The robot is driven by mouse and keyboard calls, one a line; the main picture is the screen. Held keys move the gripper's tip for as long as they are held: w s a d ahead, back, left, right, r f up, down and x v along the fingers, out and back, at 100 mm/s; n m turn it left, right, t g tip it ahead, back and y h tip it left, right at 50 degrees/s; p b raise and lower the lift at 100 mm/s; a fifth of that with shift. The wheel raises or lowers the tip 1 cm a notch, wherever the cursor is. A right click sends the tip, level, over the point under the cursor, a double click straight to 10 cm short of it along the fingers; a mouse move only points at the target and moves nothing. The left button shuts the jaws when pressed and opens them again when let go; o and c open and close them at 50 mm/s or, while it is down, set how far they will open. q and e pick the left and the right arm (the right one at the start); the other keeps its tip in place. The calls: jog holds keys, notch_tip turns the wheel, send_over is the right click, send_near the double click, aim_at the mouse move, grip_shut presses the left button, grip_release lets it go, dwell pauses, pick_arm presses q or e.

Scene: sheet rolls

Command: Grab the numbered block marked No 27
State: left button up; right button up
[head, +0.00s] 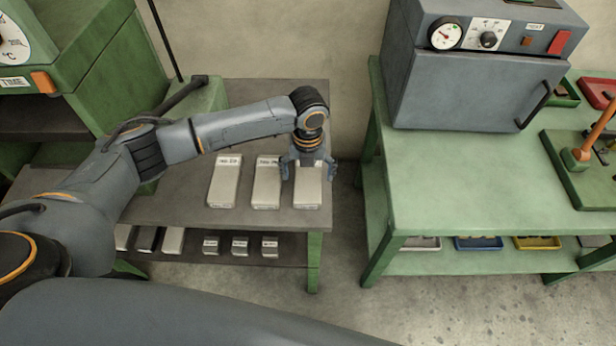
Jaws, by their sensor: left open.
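Three pale, upright-sided blocks lie in a row on the grey table top. They are the left block (224,184), the middle block (267,188) and the right block (307,193). My left gripper (308,172) is open and points down over the far end of the right block, with a finger at either side. It hides that block's label. I cannot tell whether the fingers touch the block. My right gripper is not in view.
The grey table (175,208) has a lower shelf with several smaller blocks (240,246). A green bench (440,185) with a grey oven (470,85) stands at right, across a floor gap. A green machine (90,70) stands at left.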

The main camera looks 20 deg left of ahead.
pick_arm(q)
jog(key=shift+f, duration=0.9)
jog(key=shift+c, duration=0.5)
jog(key=c, duration=1.5)
jog(key=shift+w+r, duration=0.1)
jog(key=shift+r, duration=0.1)
